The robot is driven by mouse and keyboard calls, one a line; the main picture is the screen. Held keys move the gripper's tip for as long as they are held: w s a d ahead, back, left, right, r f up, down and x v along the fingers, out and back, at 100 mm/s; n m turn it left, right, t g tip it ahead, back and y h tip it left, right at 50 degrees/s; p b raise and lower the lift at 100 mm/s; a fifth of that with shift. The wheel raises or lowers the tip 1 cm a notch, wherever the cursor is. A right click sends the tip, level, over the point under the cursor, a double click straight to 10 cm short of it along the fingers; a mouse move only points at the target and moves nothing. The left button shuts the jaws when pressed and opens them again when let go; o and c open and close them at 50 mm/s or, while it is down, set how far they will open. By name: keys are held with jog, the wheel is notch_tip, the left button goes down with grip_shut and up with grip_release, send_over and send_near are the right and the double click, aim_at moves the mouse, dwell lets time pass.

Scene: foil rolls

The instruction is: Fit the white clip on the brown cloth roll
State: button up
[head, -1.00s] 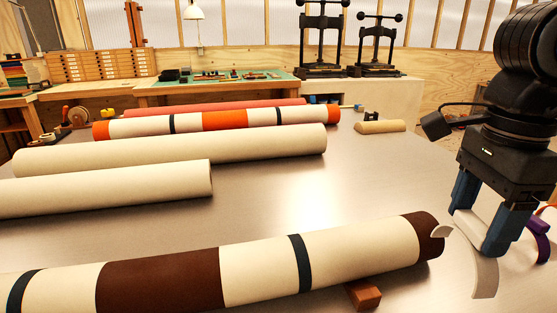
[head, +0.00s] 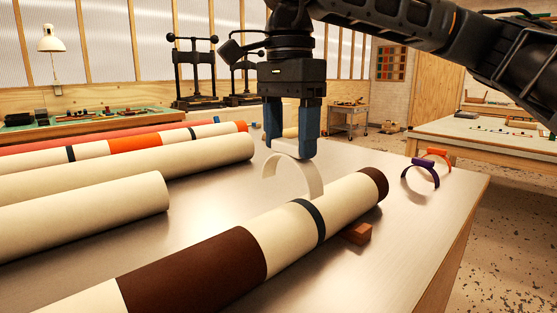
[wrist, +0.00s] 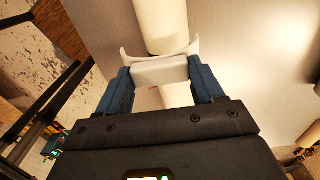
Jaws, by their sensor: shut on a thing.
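The brown cloth roll (head: 210,258) is cream with brown sections and dark bands, and lies slanting across the front of the table. My gripper (head: 292,148) is shut on the white clip (head: 308,176), a C-shaped arch with its opening facing down. In the head view the clip appears above and just behind the roll, near the right dark band (head: 312,220), with no clear contact. In the wrist view the clip (wrist: 160,71) sits between the blue fingers, across a cream roll stretch beneath it. The height of the gap is hard to tell.
A purple clip (head: 424,173) and an orange clip (head: 440,156) stand on the table at right. A wooden block (head: 357,233) sits beside the roll's underside. Cream rolls (head: 100,215) and an orange-banded roll (head: 135,144) lie behind to the left. The table's right edge is near.

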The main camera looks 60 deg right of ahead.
aim_at(281, 213)
jog(key=shift+w+a+r+b, duration=0.3)
jog(key=shift+w, duration=0.3)
jog(key=shift+f+b, duration=1)
jog(key=shift+f, duration=0.9)
jog(key=shift+f, duration=0.1)
jog(key=shift+f+b, duration=1.15)
jog(key=shift+b, duration=0.1)
jog(key=shift+f+b, duration=1)
jog(key=shift+f, duration=0.15)
jog(key=shift+f, duration=0.15)
jog(key=shift+f+b, duration=0.55)
jog(key=shift+b, duration=0.15)
